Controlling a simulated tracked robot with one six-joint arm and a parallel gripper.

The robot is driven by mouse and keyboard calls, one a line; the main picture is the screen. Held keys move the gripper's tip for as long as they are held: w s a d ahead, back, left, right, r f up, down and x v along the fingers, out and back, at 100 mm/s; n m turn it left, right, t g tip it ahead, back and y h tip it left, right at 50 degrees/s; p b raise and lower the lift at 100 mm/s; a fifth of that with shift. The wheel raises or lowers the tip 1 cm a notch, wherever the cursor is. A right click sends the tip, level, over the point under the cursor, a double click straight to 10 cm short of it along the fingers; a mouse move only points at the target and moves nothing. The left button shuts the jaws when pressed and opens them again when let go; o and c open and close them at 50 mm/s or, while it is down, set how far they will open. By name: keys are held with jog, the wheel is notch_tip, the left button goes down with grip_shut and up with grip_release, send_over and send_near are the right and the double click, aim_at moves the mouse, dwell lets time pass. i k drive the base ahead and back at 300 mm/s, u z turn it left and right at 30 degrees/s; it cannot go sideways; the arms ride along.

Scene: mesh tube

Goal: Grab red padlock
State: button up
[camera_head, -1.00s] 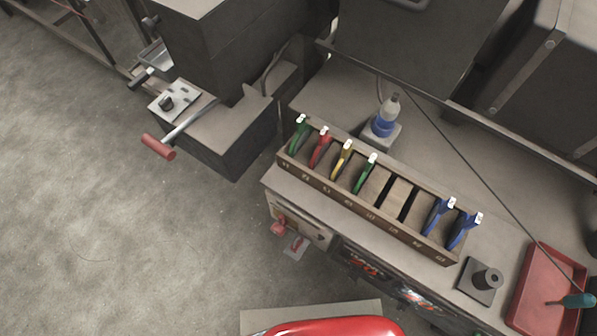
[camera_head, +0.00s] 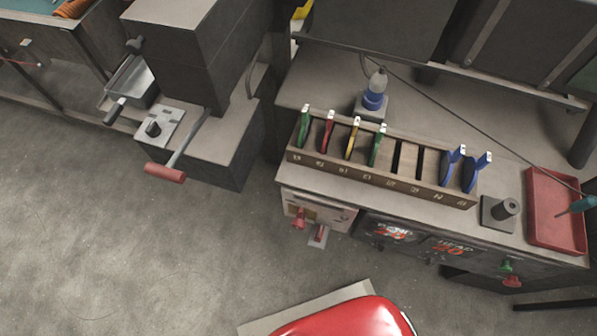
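No shape in view is clearly a red padlock. A small red item (camera_head: 299,219) is on the front panel at the bench's left end, with another small red piece (camera_head: 319,233) just below right. A further small red item (camera_head: 512,281) is low on the bench front at the right, under a green one. A narrow red-handled item (camera_head: 328,131) stands in the wooden rack (camera_head: 375,178) between green and yellow ones. All are too small to identify surely. My gripper is not in view.
The bench also holds a blue-and-white bottle (camera_head: 375,92), a black spindle block (camera_head: 499,213) and a red tray (camera_head: 555,212). A machine with a red-handled lever (camera_head: 165,173) stands left. A glossy red rounded seat-like thing (camera_head: 350,319) is at the bottom. Floor at lower left is clear.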

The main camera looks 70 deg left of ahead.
aim_at(320, 230)
jog(key=u, duration=0.05)
jog(key=k, duration=2.15)
jog(key=u, duration=1.65)
jog(key=i, duration=1)
